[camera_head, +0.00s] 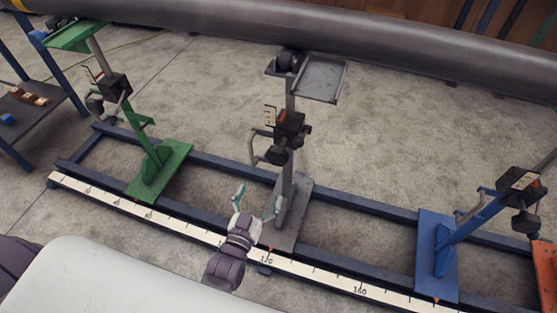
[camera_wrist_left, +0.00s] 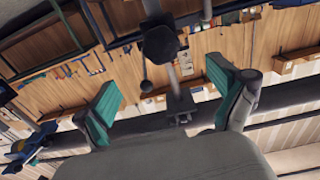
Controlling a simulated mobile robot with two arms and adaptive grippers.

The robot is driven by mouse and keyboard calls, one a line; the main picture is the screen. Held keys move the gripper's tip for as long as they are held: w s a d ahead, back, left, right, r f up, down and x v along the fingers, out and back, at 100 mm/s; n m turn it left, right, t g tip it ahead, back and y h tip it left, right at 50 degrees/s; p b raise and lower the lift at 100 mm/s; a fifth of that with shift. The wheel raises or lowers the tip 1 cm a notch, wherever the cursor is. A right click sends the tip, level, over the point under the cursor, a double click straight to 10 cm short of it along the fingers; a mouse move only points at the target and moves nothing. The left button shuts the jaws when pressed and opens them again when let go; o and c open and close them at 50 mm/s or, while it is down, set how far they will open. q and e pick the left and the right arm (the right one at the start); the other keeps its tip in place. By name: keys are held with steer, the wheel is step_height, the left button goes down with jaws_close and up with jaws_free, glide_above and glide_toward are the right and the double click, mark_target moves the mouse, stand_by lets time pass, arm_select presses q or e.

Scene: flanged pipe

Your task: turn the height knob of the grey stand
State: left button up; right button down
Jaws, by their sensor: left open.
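The grey stand (camera_head: 290,185) rises from the rail frame in the middle of the head view, with a grey tray at its top under the pipe (camera_head: 380,40). A dark clamp block with a black height knob (camera_head: 278,156) sits partway up its post. My left gripper (camera_head: 257,198) is open and empty, in front of the stand's lower post and below the knob in the picture. In the left wrist view, a black faceted knob (camera_wrist_left: 160,45) shows beyond the open teal-padded fingers, apart from them. My right gripper is not in view.
A green stand (camera_head: 160,165) is at left and a blue stand (camera_head: 440,245) at right, with an orange part (camera_head: 546,275) at the far right edge. A white scale (camera_head: 310,275) runs along the front rail. A blue-framed shelf (camera_head: 40,105) stands at far left.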

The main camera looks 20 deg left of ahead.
mark_target(276, 160)
arm_select(q)
steer(key=w+b, duration=0.1)
steer(key=w, duration=1.1)
steer(key=shift+w+d+r+b, duration=0.1)
steer(key=shift+w+d+b, duration=0.1)
steer(key=shift+w+b, duration=0.15)
steer(key=shift+w, duration=0.5)
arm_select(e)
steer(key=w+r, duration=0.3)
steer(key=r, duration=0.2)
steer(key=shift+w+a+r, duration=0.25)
arm_select(q)
steer(key=c, duration=1.1)
steer(key=shift+c, duration=0.2)
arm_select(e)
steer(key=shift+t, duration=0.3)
